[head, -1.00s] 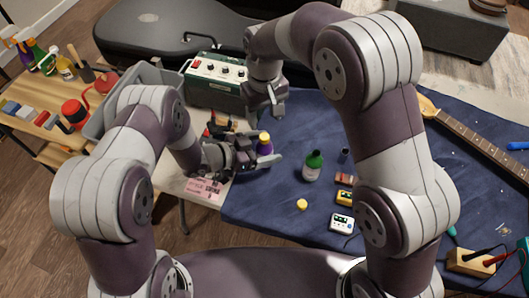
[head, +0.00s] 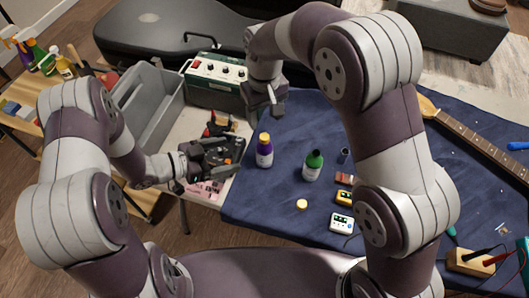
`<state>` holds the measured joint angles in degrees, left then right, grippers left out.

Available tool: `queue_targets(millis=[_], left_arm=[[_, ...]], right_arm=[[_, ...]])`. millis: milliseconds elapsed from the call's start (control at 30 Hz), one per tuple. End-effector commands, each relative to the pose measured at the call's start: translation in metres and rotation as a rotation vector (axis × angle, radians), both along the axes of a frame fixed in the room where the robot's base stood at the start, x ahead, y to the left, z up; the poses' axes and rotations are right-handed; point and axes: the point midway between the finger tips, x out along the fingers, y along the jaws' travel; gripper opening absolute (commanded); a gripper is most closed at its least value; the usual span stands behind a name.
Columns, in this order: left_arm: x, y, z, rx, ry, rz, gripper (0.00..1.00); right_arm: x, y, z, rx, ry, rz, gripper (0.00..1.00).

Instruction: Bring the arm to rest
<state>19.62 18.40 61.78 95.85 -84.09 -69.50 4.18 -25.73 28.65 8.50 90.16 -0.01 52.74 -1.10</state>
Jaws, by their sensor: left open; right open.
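My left gripper (head: 232,155) is open and empty, over the left edge of the table. It is to the left of a purple bottle with a yellow cap (head: 264,150), apart from it. The bottle stands upright on the blue cloth (head: 290,120). My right gripper (head: 275,103) hangs above the back of the cloth, near the green amplifier, and looks empty. Its fingers are seen partly edge-on.
A green bottle (head: 313,165), a yellow cap (head: 302,204) and small pedals (head: 341,223) are on the cloth. A green amplifier (head: 217,84) and a grey bin (head: 150,105) stand at the left. A guitar neck (head: 475,140) lies at the right.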

Motion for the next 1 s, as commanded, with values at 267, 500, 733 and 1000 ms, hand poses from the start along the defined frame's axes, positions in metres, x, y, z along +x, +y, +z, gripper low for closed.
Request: queue_targets(millis=[267,500,733,1000], left_arm=[[0.000,0.000,0.000,0.000,0.000,0.000,0.83],[0.031,0.017,0.009,0.160,0.018,0.129,0.83],[0.022,0.101,0.076,0.620,0.432,0.759,0.83],[-0.097,0.078,0.112,0.615,0.954,0.958,0.83]], right_arm=[[0.000,0.000,0.000,0.000,0.000,0.000,0.57],[-0.009,-0.028,0.008,0.006,-0.013,-0.053,0.57],[-0.085,-0.138,0.021,0.028,-0.077,-0.299,0.57],[-0.154,-0.183,0.016,0.033,-0.118,-0.445,0.57]])
